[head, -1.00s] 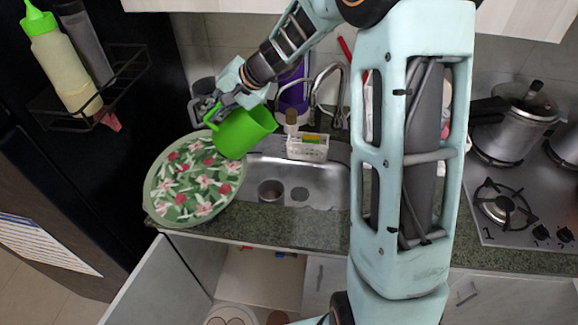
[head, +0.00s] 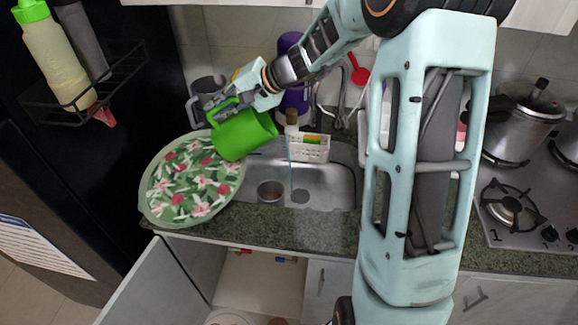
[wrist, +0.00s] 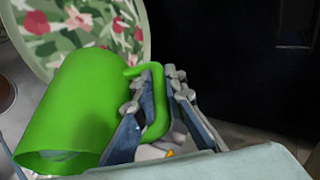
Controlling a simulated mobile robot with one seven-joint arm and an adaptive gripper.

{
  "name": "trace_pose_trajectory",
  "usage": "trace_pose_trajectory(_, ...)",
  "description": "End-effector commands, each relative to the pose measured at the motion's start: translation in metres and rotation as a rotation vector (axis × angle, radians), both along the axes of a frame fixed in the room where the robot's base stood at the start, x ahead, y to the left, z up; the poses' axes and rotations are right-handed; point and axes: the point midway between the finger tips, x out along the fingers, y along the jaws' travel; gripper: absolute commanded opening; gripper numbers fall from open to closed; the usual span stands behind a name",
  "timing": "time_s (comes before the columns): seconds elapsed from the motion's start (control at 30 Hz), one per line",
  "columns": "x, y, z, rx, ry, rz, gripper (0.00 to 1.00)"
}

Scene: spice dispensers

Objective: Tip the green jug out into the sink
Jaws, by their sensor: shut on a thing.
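The green jug (head: 244,135) is held tilted on its side, its mouth towards the right, over the left part of the metal sink (head: 325,182). My gripper (head: 213,110) is shut on the jug's handle, at the jug's left. In the wrist view, the jug (wrist: 85,105) has its open mouth at the lower left, and my gripper (wrist: 152,100) has its fingers on both sides of the handle. A thin bluish streak (head: 290,165) drops into the sink just right of the jug's mouth. I cannot tell whether it comes from the jug or the tap.
A round floral tray (head: 150,198) leans at the sink's left, close under the jug. A white basket (head: 312,152) stands behind the sink. A purple bottle (head: 290,103) is behind my gripper. A pressure cooker (head: 520,125) stands on the stove at right.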

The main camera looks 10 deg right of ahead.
Motion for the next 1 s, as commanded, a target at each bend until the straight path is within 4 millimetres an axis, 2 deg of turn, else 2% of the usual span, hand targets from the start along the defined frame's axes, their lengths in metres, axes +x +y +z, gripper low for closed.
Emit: trace_pose_trajectory(1.0,0.0,-0.012,0.006,0.104,-0.008,0.0,0.0)
